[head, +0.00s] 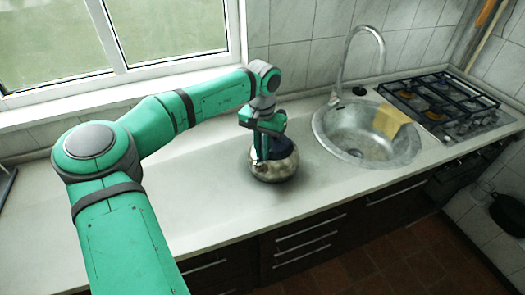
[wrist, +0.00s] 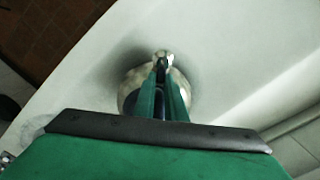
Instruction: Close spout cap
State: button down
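A rounded, metallic kettle (head: 274,170) stands upright on the counter, left of the sink. My gripper (head: 259,160) points down in front of and over it, hiding part of its top. In the wrist view the kettle body (wrist: 181,87) shows on both sides of my green fingers (wrist: 161,68). A small metallic piece, apparently the spout end (wrist: 162,54), shows just beyond the fingertips. I cannot tell whether the fingertips touch it, or make out the cap and its position. The fingers look close together, but whether they are shut is unclear.
The pale counter (head: 190,215) is clear around the kettle. A metal sink (head: 345,147) with a tall curved faucet (head: 383,62) and a yellow cloth or sponge (head: 390,120) lies right. A gas stove (head: 440,100) is farther right. The window (head: 165,30) is behind.

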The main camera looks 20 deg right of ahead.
aim_at(260, 159)
jog(key=shift+s+a, duration=0.1)
jog(key=shift+a, duration=0.05)
jog(key=t+h, duration=0.1)
jog(key=s+a+t+h, duration=0.1)
jog(key=t+h, duration=0.2)
jog(key=shift+s+a+t+h, duration=0.2)
jog(key=shift+s+t+h, duration=0.1)
jog(key=shift+t, duration=0.1)
jog(key=shift+s+a+f+t+h, duration=0.1)
jog(key=shift+s+a+t+h, duration=0.1)
jog(key=shift+t+h, duration=0.4)
jog(key=shift+s+a+f+t+h, duration=0.1)
jog(key=shift+s+a+t+h, duration=0.05)
jog(key=shift+t+h, duration=0.45)
jog(key=shift+s+a+f+t+h, duration=0.1)
jog(key=shift+s+a+t+h, duration=0.1)
jog(key=shift+t+h, duration=0.35)
jog(key=shift+t, duration=0.25)
jog(key=c, duration=1.8)
grip_release()
jog(key=v, duration=1)
jog(key=shift+s+a, duration=0.25)
jog(key=shift+a, duration=0.05)
